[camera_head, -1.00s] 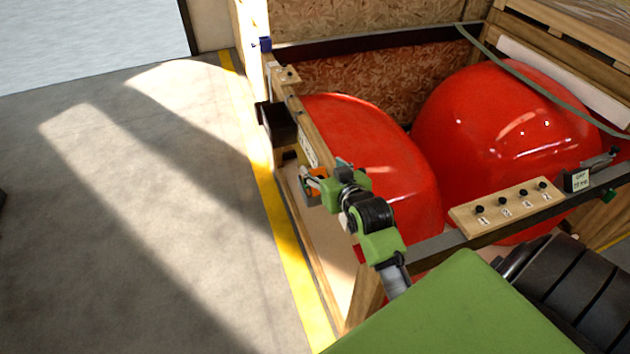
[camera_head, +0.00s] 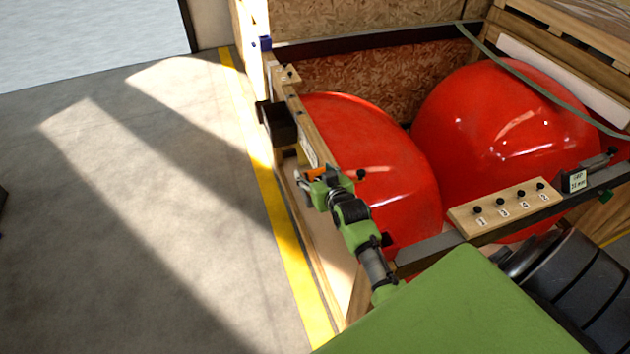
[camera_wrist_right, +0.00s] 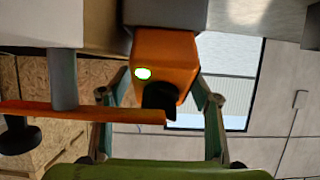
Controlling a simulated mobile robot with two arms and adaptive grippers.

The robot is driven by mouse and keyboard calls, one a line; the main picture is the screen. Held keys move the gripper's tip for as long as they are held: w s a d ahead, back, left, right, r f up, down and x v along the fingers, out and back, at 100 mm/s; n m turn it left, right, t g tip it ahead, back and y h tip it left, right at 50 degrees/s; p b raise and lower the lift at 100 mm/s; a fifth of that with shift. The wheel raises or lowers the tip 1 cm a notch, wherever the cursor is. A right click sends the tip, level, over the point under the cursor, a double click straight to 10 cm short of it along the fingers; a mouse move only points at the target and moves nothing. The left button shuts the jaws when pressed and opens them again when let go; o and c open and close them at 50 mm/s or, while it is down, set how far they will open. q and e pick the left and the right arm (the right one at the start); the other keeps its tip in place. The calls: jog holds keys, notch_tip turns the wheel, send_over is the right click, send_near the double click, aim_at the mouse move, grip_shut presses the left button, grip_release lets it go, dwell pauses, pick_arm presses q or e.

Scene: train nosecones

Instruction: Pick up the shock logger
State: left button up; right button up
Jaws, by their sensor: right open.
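The shock logger appears to be the orange box with a lit green light (camera_wrist_right: 165,62) in the right wrist view. It sits against a grey surface, with a dark part at its lower end. In the head view a small patch of orange (camera_head: 316,172) shows at the crate's left rail, mostly hidden by my gripper. My right gripper (camera_head: 306,187) is open at this spot. In the wrist view its fingers (camera_wrist_right: 161,100) stand on either side of the orange box, with gaps visible. My left gripper is not in view.
Two large red nosecones (camera_head: 505,140) fill the wooden crate. A wooden strip with numbered black knobs (camera_head: 510,208) lies on the front rail. A black box (camera_head: 279,122) hangs on the left side. An orange-red bar (camera_wrist_right: 80,113) is near the left finger. The floor at left is clear.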

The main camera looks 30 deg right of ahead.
jog(key=shift+w+f, duration=0.1)
jog(key=shift+w, duration=0.05)
jog(key=shift+c, duration=0.5)
jog(key=c, duration=1.4)
jog(key=shift+r, duration=0.2)
jog(key=shift+c, duration=0.2)
